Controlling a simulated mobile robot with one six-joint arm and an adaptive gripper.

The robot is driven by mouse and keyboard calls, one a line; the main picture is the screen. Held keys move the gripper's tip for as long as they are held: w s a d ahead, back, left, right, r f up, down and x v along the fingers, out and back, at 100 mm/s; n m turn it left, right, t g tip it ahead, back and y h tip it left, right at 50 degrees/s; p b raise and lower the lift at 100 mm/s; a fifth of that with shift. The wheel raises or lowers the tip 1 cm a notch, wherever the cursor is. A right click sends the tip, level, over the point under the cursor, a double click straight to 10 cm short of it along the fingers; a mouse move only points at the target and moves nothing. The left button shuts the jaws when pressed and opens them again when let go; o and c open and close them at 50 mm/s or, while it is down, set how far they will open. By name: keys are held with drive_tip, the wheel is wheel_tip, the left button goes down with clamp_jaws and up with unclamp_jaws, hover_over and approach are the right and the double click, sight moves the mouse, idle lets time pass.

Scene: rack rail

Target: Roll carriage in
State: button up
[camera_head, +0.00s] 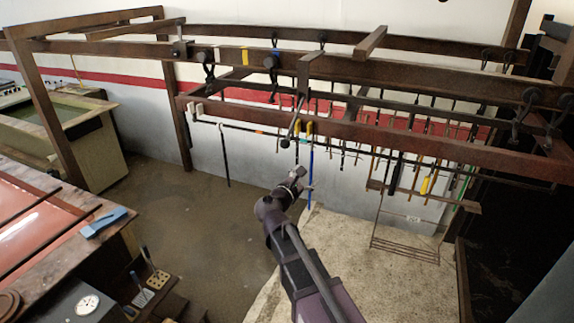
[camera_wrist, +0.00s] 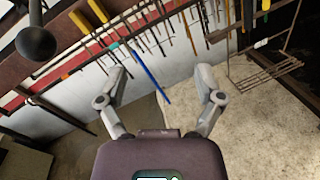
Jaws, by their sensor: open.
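An overhead brown rail (camera_head: 400,75) runs across the head view. Dark roller carriages with hooks hang along it, one left of the yellow mark (camera_head: 207,58) and one just right of it under a blue piece (camera_head: 272,62). More dark rollers (camera_head: 525,97) are at the right end. I cannot tell which is the task's carriage. A dark rod with a ball end (camera_head: 285,143) hangs by the middle; a dark ball shows large at upper left in the wrist view (camera_wrist: 36,43). My gripper (camera_head: 303,183) is open and empty, below the rail and apart from the ball.
A yellow mark (camera_head: 245,57) is on the rail. Tools hang from a lower rack, including a blue rod (camera_head: 310,180), also in the wrist view (camera_wrist: 146,76). A wire stand (camera_head: 405,248) is at right.

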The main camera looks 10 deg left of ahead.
drive_tip(key=s+d+f+m+g+b, duration=0.45)
drive_tip(key=d+f+m, duration=0.25)
drive_tip(key=d+f, duration=0.3)
drive_tip(key=s+d+f+m+g+b, duration=0.3)
drive_tip(key=d+f+m+g+b, duration=0.3)
drive_tip(key=f, duration=0.6)
drive_tip(key=s+d+f+m+g+y+b, duration=0.2)
drive_tip(key=s+f+m+y+b, duration=0.2)
drive_tip(key=f, duration=0.5)
drive_tip(key=s+d+f+m+g+y+b, duration=0.2)
drive_tip(key=s+f+m+g+y+b, duration=0.1)
drive_tip(key=s+f+m, duration=0.6)
drive_tip(key=y+b, duration=0.1)
drive_tip(key=b, duration=0.1)
drive_tip(key=shift+s+d+b, duration=0.2)
drive_tip(key=shift+s+b, duration=0.1)
drive_tip(key=shift+b, duration=0.05)
